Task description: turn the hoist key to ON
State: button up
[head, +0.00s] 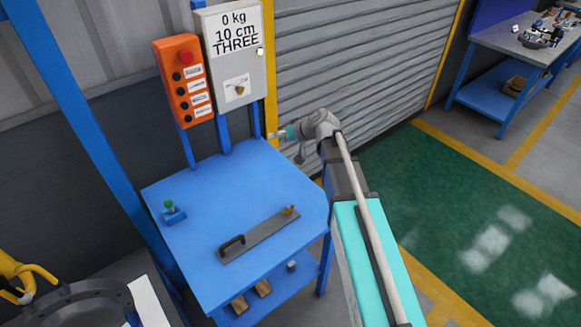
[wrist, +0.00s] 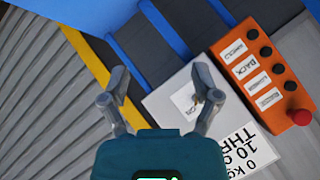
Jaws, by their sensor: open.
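The hoist key (head: 238,89) is a small brass-coloured key on a white label, low on the front of the light grey box (head: 254,72). In the wrist view the key (wrist: 197,98) shows close to the right finger, with the lettering "ON" partly readable beside it. Which way the key points is too small to tell. My gripper (head: 281,135) is to the right of and lower than the box in the head view. In the wrist view my gripper (wrist: 161,82) is open, with nothing between its fingers.
An orange button panel (head: 171,70) with a red button hangs left of the box. Below is a blue table (head: 190,240) with a grey handled bar (head: 258,237) and a green-knobbed blue piece (head: 173,214). A ribbed shutter (head: 350,50) stands behind my arm.

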jog(key=s+d+f+g+h+b, duration=0.1)
jog(key=s+d+f+h+b, duration=0.1)
jog(key=s+f, duration=0.4)
jog(key=shift+d+g, duration=0.4)
jog(key=shift+d, duration=0.1)
jog(key=shift+s, duration=0.1)
jog(key=s+d+f+m+g+h, duration=0.1)
jog(key=s+d+f+g+h, duration=0.1)
jog(key=s+d, duration=0.3)
jog(key=s+d+f+g+h, duration=0.2)
jog(key=s+d+h, duration=0.2)
jog(key=s, duration=0.7)
jog(key=shift+s+d+m+h, duration=0.4)
jog(key=shift+d, duration=0.75)
